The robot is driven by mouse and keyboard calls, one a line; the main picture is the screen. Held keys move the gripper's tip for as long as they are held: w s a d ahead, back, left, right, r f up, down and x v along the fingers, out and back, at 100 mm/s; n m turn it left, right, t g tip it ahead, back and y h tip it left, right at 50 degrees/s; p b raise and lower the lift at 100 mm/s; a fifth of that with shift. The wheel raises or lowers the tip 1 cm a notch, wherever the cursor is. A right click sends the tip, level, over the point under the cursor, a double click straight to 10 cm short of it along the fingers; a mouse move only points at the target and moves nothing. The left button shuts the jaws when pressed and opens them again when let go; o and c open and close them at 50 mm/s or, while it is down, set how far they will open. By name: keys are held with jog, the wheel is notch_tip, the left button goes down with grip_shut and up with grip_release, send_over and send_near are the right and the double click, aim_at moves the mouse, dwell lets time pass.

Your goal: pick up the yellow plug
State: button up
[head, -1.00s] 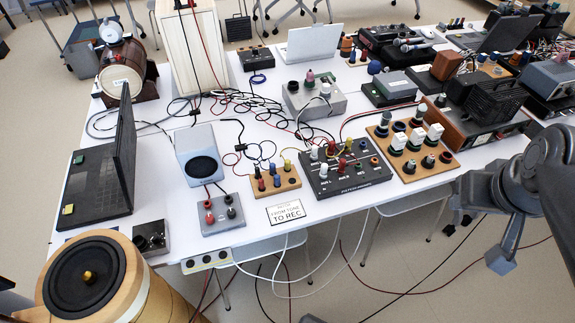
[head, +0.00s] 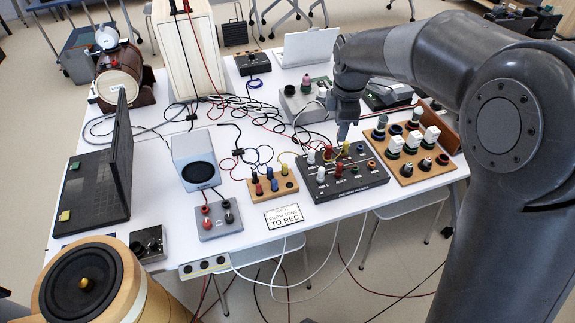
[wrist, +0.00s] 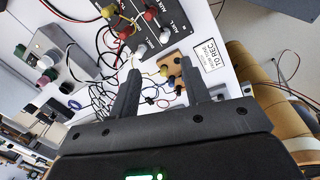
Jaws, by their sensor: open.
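Another yellow plug (head: 346,147) stands on the black mixer panel (head: 365,187), among white and red ones. The pictures do not settle which is meant. My gripper (head: 343,130) hangs over the back of the mixer panel, close to its yellow plug; contact cannot be told. In the wrist view my gripper (wrist: 158,82) has its two fingers apart with nothing held between them. The wooden block (wrist: 171,62) shows beyond the gap, with a yellow plug (wrist: 164,70) on it.
A wooden board with knobs (head: 408,168) stands right of the mixer. A grey speaker (head: 195,160) and a grey box with red and black posts (head: 217,219) are at the left. Loose cables (head: 240,110) cover the table's middle. A sign (head: 283,216) lies at the front edge.

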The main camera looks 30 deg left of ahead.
jog(key=a+f+n+g, duration=0.2)
jog(key=a+f+n, duration=0.6)
jog(key=a+f, duration=0.6)
send_over(285, 165)
notch_tip(285, 165, down, 4)
jog(key=shift+r+n+h, duration=0.1)
jog(key=shift+n+h, duration=0.2)
jog(key=shift+f, duration=3.15)
jog(key=shift+c, duration=0.3)
grip_shut()
